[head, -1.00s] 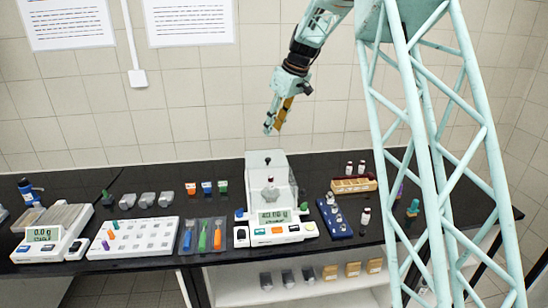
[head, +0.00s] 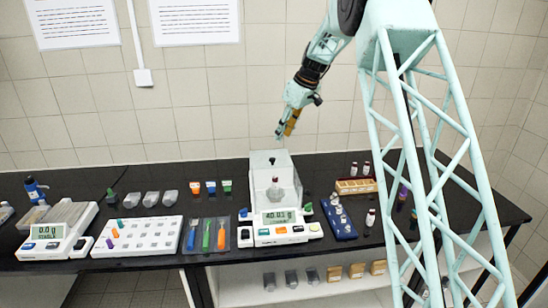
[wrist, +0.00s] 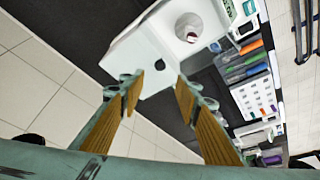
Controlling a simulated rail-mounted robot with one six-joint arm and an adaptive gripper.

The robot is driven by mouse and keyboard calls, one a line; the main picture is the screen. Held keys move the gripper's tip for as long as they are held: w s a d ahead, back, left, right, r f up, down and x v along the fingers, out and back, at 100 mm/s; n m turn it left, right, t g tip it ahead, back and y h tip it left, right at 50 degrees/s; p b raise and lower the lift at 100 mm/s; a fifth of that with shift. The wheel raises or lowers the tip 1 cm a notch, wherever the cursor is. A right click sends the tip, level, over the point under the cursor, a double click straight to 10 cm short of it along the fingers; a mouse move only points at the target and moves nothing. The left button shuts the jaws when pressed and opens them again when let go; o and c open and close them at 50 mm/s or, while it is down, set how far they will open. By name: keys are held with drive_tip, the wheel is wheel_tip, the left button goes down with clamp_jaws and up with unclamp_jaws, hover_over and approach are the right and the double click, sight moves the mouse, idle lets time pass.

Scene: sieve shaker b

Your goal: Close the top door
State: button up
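The white balance (head: 283,236) stands on the black bench with a lit display. Its clear-sided chamber (head: 257,190) holds a small bottle with a dark reddish cap (head: 274,183). A black knob (head: 272,161) shows at the top of the chamber. In the wrist view the balance's white top (wrist: 140,48) is below, and the bottle (wrist: 188,34) shows in a rounded pale area. I cannot tell for certain how far the top door is open. My gripper (head: 283,130) hangs above the balance, apart from it. In the wrist view its fingers (wrist: 160,84) are spread and empty.
A second balance (head: 45,245) and a white tray (head: 138,236) stand to the left. Orange, green and blue tools (head: 206,236) lie beside the main balance. A blue rack (head: 337,221) and a wooden box (head: 356,186) stand to its right.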

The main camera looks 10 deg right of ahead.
sight(273, 159)
drive_tip(key=shift+p+x, duration=0.45)
drive_tip(key=shift+x, duration=6.35)
clamp_jaws()
